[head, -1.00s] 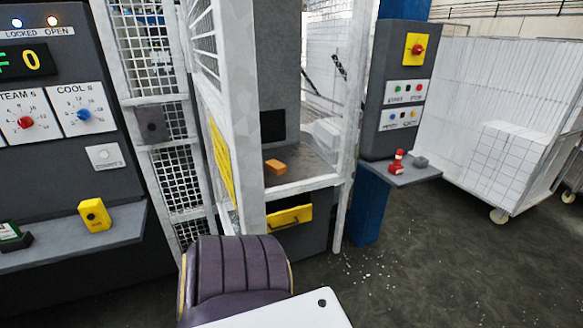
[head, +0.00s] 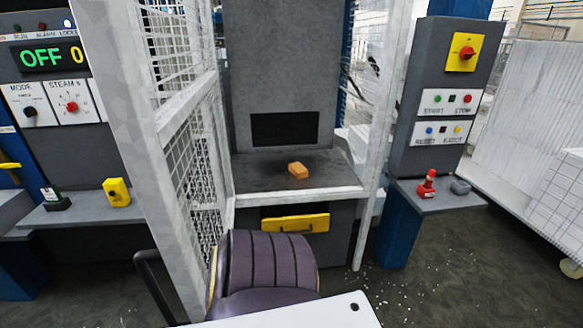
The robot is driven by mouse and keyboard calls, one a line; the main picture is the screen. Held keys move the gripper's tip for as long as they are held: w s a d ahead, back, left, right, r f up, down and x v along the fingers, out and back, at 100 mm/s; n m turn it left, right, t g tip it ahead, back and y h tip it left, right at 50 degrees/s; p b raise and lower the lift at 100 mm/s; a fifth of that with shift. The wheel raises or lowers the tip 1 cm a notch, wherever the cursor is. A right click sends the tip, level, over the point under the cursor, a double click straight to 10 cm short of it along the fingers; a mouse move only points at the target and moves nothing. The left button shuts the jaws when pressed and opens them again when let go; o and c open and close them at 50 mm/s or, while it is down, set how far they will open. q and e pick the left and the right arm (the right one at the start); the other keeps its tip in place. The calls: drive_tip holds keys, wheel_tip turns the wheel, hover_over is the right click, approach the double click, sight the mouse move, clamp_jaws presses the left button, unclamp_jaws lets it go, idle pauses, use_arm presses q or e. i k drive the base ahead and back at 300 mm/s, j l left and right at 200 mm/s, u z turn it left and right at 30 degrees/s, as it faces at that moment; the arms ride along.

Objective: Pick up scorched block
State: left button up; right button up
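A small orange-brown block (head: 298,170) lies on the dark grey shelf (head: 262,178) inside the caged press, in front of a black opening. It is the only block in view; I cannot make out scorch marks on it at this size. Neither of my grippers shows in the head view.
A white mesh cage panel (head: 190,135) stands left of the press bay, and a white post (head: 385,130) stands to its right. A yellow-fronted drawer (head: 295,223) is under the shelf. A control box (head: 443,95) and a side shelf with a red device (head: 427,185) are at right.

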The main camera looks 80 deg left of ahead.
sight(297, 169)
drive_tip(key=i+u, duration=0.65)
drive_tip(key=u, duration=0.2)
drive_tip(key=i+u, duration=0.3)
drive_tip(key=u, duration=0.15)
drive_tip(key=i+u, duration=0.25)
drive_tip(key=u, duration=0.2)
drive_tip(key=i+l+u, duration=0.1)
drive_tip(key=i+u, duration=0.2)
drive_tip(key=i+l+u, duration=0.2)
drive_tip(key=u, duration=0.15)
drive_tip(key=i, duration=0.1)
